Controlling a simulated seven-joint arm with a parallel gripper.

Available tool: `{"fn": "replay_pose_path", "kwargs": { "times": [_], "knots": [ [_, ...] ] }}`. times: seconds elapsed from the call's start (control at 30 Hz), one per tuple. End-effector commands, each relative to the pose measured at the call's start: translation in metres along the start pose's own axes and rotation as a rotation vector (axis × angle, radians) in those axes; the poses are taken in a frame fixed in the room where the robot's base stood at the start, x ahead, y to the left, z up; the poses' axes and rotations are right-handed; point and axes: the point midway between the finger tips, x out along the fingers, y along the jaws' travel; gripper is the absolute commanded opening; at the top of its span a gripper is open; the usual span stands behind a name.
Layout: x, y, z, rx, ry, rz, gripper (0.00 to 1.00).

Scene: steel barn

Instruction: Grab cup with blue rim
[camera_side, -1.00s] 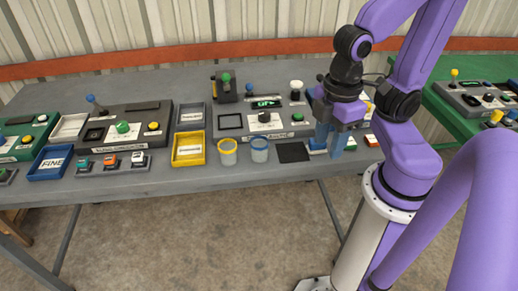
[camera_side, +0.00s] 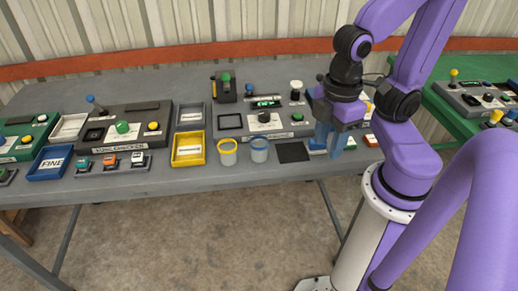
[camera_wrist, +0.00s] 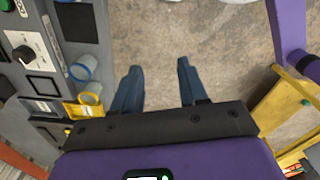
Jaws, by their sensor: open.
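The cup with the blue rim (camera_side: 259,152) stands upright near the front edge of the grey table, just right of a cup with a yellow rim (camera_side: 228,155). In the wrist view the blue-rimmed cup (camera_wrist: 81,72) is left of the fingers, with the yellow-rimmed cup (camera_wrist: 90,101) below it in the picture. My gripper (camera_side: 328,150) is to the right of both cups in the side view, pointing down near the table's front edge. In the wrist view its two blue fingers (camera_wrist: 159,67) are apart with nothing between them but floor. It touches neither cup.
A dark square pad (camera_side: 293,153) lies between the blue-rimmed cup and my gripper. A yellow tray (camera_side: 188,159) is left of the cups. A control panel with knobs (camera_side: 263,126) stands behind them. Floor is open in front of the table.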

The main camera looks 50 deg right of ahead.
Motion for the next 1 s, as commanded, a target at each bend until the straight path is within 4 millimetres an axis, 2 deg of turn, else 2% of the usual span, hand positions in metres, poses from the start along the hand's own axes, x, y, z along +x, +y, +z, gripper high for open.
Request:
{"fn": "replay_pose_path", "kwargs": {
  "times": [0.1, 0.17, 0.2, 0.23, 0.53, 0.67, 1.0],
  "knots": [
    [0.0, 0.0, 0.0, 0.0, 0.0, 0.0, 0.43],
    [0.0, 0.0, 0.0, 0.0, 0.0, 0.0, 0.62],
    [0.0, 0.0, 0.0, 0.0, 0.0, 0.0, 0.75],
    [0.0, 0.0, 0.0, 0.0, 0.0, 0.0, 0.83],
    [0.001, 0.0, 0.0, -0.006, -0.007, 0.003, 0.83],
    [0.012, 0.002, 0.003, -0.069, -0.077, 0.041, 0.83],
    [0.063, 0.027, 0.011, -0.541, -0.469, 0.337, 0.83]
  ]
}}
